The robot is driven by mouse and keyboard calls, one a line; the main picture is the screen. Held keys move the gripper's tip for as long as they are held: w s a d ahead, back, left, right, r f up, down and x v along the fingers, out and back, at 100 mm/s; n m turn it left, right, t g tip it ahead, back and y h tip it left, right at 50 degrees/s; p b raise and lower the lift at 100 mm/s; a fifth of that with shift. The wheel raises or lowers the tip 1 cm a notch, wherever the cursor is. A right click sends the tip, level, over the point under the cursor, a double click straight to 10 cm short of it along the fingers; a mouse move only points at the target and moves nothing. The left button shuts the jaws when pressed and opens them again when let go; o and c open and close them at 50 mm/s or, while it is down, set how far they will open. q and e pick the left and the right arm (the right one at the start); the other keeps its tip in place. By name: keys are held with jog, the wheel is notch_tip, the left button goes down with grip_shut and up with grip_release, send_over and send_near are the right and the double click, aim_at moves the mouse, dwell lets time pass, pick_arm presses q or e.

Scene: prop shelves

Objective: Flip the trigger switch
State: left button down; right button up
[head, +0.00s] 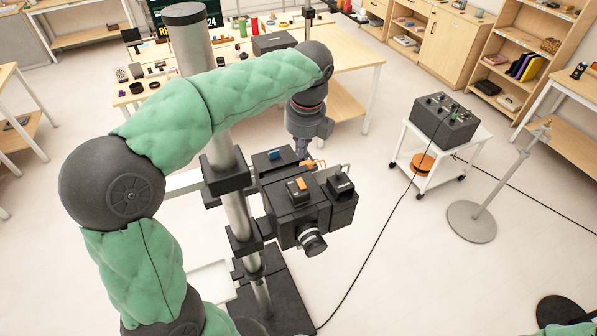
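A dark camera-like device (296,212) with a lens at its lower front is mounted on a grey vertical column. An orange block-like part (298,186) sits on its top, and a small blue part (274,154) sits on the box behind. A small orange piece (314,164) shows just below my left gripper (303,147). My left gripper points down behind the device; its fingers are small and partly hidden, so I cannot tell whether they are open or touching anything. I cannot make out for sure which part is the trigger switch. My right gripper is not in view.
A black control box (443,118) with knobs stands on a white wheeled cart (408,159) at the right; a cable runs from it across the floor. A metal stand (477,215) is beside it. A cluttered table (352,58) and shelves stand behind. The right foreground floor is mostly clear.

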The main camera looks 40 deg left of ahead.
aim_at(300, 183)
pick_arm(q)
jog(key=f, duration=0.3)
jog(key=a+f, duration=0.1)
jog(key=f, duration=0.6)
jog(key=shift+w+a+f+p, duration=0.25)
jog(key=shift+w+f+p, duration=0.05)
jog(key=shift+w+f, duration=0.1)
jog(key=shift+a+f+g+h+p, duration=0.2)
jog(key=shift+g+h+p, duration=0.15)
jog(key=shift+p, duration=0.65)
jog(key=shift+w+f+b, duration=0.1)
jog(key=shift+b, duration=0.25)
jog(key=shift+d, duration=0.15)
jog(key=shift+s+d+r, duration=0.25)
jog(key=shift+s+d, duration=0.15)
jog(key=shift+d, duration=0.25)
